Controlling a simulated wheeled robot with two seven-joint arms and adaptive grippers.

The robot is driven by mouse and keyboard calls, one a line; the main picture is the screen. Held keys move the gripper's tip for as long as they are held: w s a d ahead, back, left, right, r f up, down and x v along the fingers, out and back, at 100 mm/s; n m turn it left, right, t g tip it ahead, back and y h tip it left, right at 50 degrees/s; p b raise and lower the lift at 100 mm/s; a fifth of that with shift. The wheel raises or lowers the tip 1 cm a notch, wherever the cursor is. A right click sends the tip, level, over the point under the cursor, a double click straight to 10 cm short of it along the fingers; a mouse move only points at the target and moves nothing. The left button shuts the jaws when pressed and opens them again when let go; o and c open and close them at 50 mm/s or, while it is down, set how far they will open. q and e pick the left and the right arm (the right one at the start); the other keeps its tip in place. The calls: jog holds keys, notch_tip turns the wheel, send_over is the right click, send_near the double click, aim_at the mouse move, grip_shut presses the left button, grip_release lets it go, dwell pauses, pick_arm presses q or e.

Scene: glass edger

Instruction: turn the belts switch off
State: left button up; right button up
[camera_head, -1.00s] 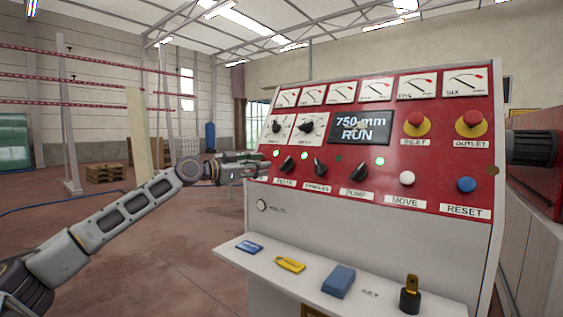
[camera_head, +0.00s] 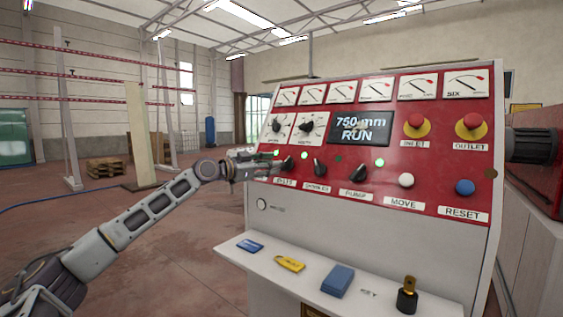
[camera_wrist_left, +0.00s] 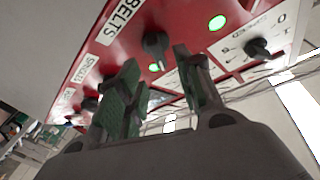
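The belts switch (camera_head: 288,164) is a black rotary knob at the left of the lower row on the red control panel (camera_head: 430,160). In the left wrist view, the knob (camera_wrist_left: 155,46) sits just beyond and between my fingertips, under the BELTS label (camera_wrist_left: 122,18). A lit green lamp (camera_wrist_left: 217,22) is beside it. My left gripper (camera_head: 268,164) is open at the panel's left edge, close to the knob. In the left wrist view, its two fingers (camera_wrist_left: 157,62) are apart with nothing held; contact with the knob cannot be told. My right gripper is not in view.
The display (camera_head: 358,130) reads 750 mm RUN.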

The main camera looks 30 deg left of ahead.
aim_at(285, 161)
pick_arm(q)
jog(key=shift+p+x, duration=0.4)
jog(key=shift+x, duration=2.1)
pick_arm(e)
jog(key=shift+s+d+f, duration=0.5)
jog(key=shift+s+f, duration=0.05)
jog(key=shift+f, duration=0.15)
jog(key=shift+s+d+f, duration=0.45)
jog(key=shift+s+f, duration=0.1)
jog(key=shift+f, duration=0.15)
pick_arm(q)
jog(key=shift+s, duration=0.1)
grip_shut()
